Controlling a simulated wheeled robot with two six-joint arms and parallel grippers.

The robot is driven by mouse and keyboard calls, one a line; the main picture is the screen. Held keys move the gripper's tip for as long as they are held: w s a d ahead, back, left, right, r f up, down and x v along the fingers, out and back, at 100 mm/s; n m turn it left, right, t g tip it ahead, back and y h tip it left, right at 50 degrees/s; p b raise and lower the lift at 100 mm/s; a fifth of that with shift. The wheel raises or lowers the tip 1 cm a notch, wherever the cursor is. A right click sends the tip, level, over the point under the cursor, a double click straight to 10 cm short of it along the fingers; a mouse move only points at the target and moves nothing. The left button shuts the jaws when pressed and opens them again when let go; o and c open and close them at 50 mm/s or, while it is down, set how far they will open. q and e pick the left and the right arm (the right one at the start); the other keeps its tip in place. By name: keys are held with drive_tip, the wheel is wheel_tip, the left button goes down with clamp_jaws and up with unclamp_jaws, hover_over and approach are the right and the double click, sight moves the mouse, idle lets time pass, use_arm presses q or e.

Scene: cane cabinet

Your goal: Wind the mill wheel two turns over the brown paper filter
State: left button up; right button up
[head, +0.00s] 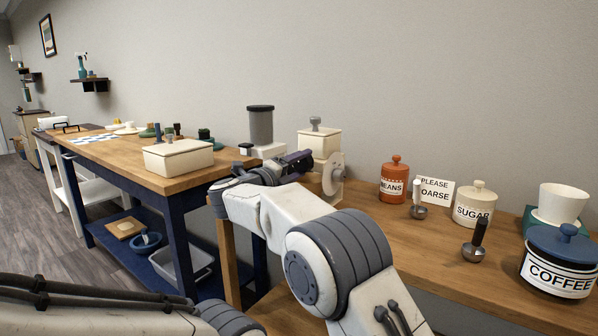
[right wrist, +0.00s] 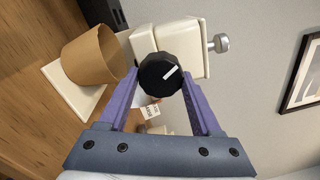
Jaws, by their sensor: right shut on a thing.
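The cream mill (head: 320,141) stands on the wooden counter, with a grey knob on top and a pale disc (head: 333,174) on its side. My right gripper (head: 300,161) is at the mill. In the right wrist view, the gripper's purple fingers (right wrist: 160,88) are shut on a round black knob (right wrist: 158,72) with a white mark, in front of the mill's cream body (right wrist: 190,45). The brown paper filter (right wrist: 95,55) is beside the knob, over a white base (right wrist: 72,92); I cannot make it out in the head view. My left gripper is out of view.
An orange beans jar (head: 394,183), a sign (head: 434,190), a sugar jar (head: 475,205), metal scoops and a coffee jar (head: 558,265) stand to the right. A blue-legged table (head: 150,178) holds a cream box (head: 178,158).

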drive_tip(key=shift+r, duration=0.1)
idle(0.4)
drive_tip(key=o, duration=1.4)
drive_tip(key=shift+c, duration=0.2)
drive_tip(key=v, duration=1)
drive_tip(key=shift+s+a+p, duration=0.2)
drive_tip(key=shift+p, duration=0.1)
